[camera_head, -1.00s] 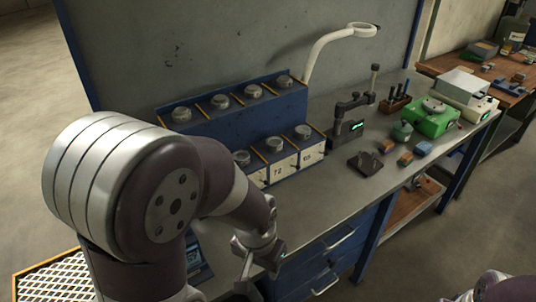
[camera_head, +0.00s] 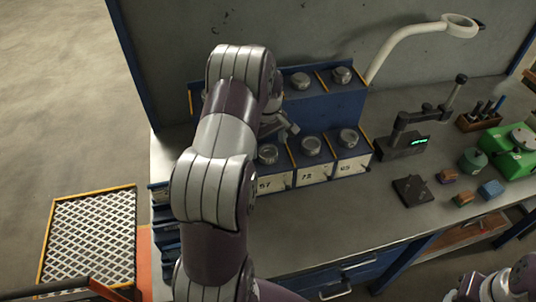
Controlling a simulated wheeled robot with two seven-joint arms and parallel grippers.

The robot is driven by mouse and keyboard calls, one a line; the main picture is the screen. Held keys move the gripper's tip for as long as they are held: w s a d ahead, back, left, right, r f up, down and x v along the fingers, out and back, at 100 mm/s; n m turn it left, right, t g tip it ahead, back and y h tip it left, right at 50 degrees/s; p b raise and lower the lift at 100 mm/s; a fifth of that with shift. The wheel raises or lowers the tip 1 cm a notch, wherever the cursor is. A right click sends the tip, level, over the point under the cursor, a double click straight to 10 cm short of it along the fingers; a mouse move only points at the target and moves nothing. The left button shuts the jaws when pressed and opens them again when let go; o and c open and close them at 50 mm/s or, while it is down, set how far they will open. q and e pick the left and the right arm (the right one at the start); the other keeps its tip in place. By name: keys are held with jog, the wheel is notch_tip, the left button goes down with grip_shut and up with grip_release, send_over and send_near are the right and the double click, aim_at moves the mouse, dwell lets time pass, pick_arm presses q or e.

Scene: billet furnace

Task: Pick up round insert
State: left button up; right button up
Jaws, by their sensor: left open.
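Round grey metal inserts sit in a blue two-tier rack (camera_head: 322,108) on the bench. On the lower tier are a left insert (camera_head: 268,154), a middle insert (camera_head: 311,146) and a right insert (camera_head: 348,138), above white labels that seem to read 67, 72 and 65. On the upper tier, two inserts show, one (camera_head: 300,81) beside another (camera_head: 342,75). My left gripper (camera_head: 288,128) is open and empty, just above and behind the lower left insert. My left arm hides the rack's left part. My right gripper is out of view.
A black stand with a green display (camera_head: 405,143), a dark plate (camera_head: 412,190), small coloured blocks (camera_head: 463,199) and a green device (camera_head: 510,152) lie to the right. A white lamp arm (camera_head: 405,45) rises behind the rack. The bench front (camera_head: 330,222) is clear.

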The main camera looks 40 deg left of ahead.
aim_at(269, 152)
pick_arm(q)
jog(key=f, duration=0.1)
jog(key=w+a+f+p, duration=0.1)
jog(key=f, duration=0.1)
jog(key=w+f+p, duration=0.1)
jog(key=f, duration=0.1)
jog(key=shift+w+a+f, duration=0.15)
jog(key=shift+f, duration=0.1)
jog(key=shift+a+f, duration=0.15)
jog(key=shift+f, duration=0.1)
jog(key=shift+s+r, duration=0.1)
jog(key=shift+s, duration=0.25)
jog(key=shift+s+d+r, duration=0.15)
jog(key=shift+d, duration=0.2)
jog(key=c, duration=1)
jog(key=shift+w, duration=0.25)
jog(key=c, duration=0.5)
jog(key=shift+c, duration=1)
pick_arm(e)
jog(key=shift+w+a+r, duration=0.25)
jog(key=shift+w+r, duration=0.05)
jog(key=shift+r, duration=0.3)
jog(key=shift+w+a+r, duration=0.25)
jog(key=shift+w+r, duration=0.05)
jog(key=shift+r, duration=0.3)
